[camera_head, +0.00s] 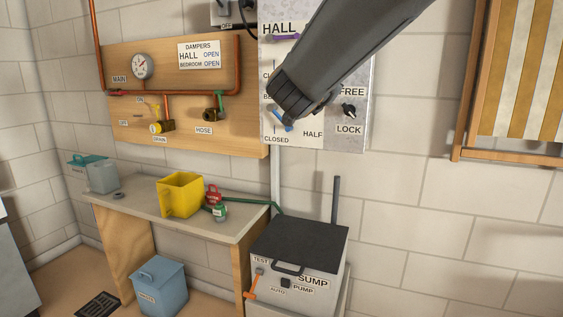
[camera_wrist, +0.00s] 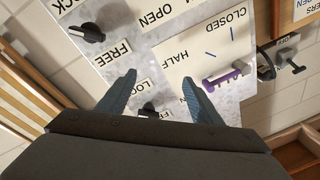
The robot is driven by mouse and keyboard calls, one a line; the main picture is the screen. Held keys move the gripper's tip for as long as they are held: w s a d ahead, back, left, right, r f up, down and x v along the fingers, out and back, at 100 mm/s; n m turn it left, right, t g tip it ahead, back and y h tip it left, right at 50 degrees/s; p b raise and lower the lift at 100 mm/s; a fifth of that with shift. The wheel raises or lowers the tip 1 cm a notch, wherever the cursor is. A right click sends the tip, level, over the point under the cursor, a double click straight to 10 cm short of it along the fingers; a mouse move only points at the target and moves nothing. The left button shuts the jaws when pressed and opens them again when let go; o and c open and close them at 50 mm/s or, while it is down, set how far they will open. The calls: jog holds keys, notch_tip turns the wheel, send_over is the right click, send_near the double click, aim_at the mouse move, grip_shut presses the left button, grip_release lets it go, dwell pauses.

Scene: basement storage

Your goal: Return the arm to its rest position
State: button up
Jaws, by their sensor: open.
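My gripper (camera_wrist: 160,82) is open in the wrist view, with two blue-grey fingers apart and nothing held between them. It faces the grey damper panel (camera_wrist: 168,57), which appears turned over in that view. In the head view my dark arm crosses in front of the panel (camera_head: 357,75) from the upper right and hides part of it. A small blue piece shows below the arm's end; I cannot tell whether it is a fingertip or a lever. A purple lever (camera_head: 285,37) is on the panel's HALL part, and it also shows in the wrist view (camera_wrist: 225,77).
A FREE/LOCK knob (camera_head: 348,110) sits right of the arm. A wooden board (camera_head: 120,65) carries pipes and valves. The sump pump box (camera_head: 310,285) stands below. A striped folding chair (camera_head: 520,70) hangs right.

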jog(key=s+f+n+g+y+p, duration=0.1)
jog(key=s+f+n+g+y, duration=0.35)
jog(key=f, duration=0.85)
jog(key=s+f+n+g+y+p, duration=0.25)
jog(key=s+f+n+g, duration=0.2)
jog(key=f, duration=0.85)
jog(key=s+d+f+g, duration=0.2)
jog(key=s+f+g, duration=0.1)
jog(key=s, duration=0.6)
jog(key=s+d+f+n+g, duration=0.1)
jog(key=s+d+f+g, duration=0.2)
jog(key=s+f, duration=0.3)
jog(key=s+d+f+g+h+p, duration=0.1)
jog(key=s+d+f+g, duration=0.2)
jog(key=s, duration=0.9)
jog(key=shift+d+f+n+g, duration=0.25)
jog(key=shift+f+n+g, duration=0.05)
jog(key=shift+f, duration=0.4)
